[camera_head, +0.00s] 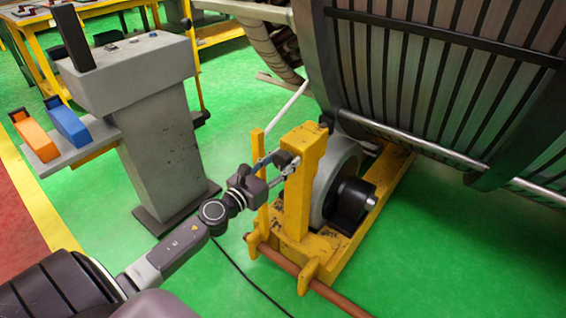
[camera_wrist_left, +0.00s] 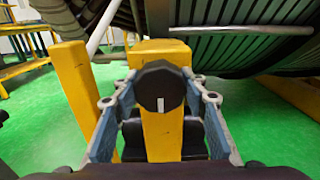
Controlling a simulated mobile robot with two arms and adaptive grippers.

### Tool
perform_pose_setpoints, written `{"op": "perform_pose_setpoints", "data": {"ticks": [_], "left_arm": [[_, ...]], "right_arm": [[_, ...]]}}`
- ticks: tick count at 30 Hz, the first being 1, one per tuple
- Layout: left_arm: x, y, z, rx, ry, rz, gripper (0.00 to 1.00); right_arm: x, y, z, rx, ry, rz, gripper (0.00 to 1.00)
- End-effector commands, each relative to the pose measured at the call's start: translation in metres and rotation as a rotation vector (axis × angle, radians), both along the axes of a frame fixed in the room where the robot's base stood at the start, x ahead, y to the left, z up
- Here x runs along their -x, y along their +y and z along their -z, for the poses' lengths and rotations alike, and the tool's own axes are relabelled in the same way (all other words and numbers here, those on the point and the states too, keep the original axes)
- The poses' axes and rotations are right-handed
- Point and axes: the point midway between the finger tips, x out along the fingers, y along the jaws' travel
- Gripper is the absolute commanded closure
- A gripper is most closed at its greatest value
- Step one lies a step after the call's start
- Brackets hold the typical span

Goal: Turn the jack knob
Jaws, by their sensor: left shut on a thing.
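The black round jack knob (camera_wrist_left: 160,86) has a white mark at its lower edge and sits on the front of a yellow post (camera_wrist_left: 162,135) in the left wrist view. In the head view the knob (camera_head: 284,159) shows at the top of the yellow jack stand (camera_head: 303,165). My left gripper (camera_head: 277,166) is around the knob, with one finger on each side, and is shut on it; in the left wrist view the gripper (camera_wrist_left: 160,96) shows both grey-blue fingers flanking the knob. Finger contact is hard to see. My right gripper is out of view.
A large ribbed stator drum (camera_head: 430,80) fills the upper right. A grey wheel (camera_head: 338,180) stands behind the post. A grey console (camera_head: 165,130) with orange and blue holders stands left.

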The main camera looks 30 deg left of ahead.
Motion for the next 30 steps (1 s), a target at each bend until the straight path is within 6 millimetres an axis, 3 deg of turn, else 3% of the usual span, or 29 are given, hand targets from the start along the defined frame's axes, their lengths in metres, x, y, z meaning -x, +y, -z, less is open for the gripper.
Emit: {"op": "perform_pose_setpoints", "data": {"ticks": [20, 30], "left_arm": [[0.001, -0.001, 0.002, -0.642, -0.045, 0.004, 0.84], [0.001, -0.001, 0.001, -0.963, -0.071, 0.003, 0.84]], "right_arm": [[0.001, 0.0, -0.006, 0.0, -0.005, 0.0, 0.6], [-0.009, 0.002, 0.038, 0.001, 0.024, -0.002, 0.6]]}}
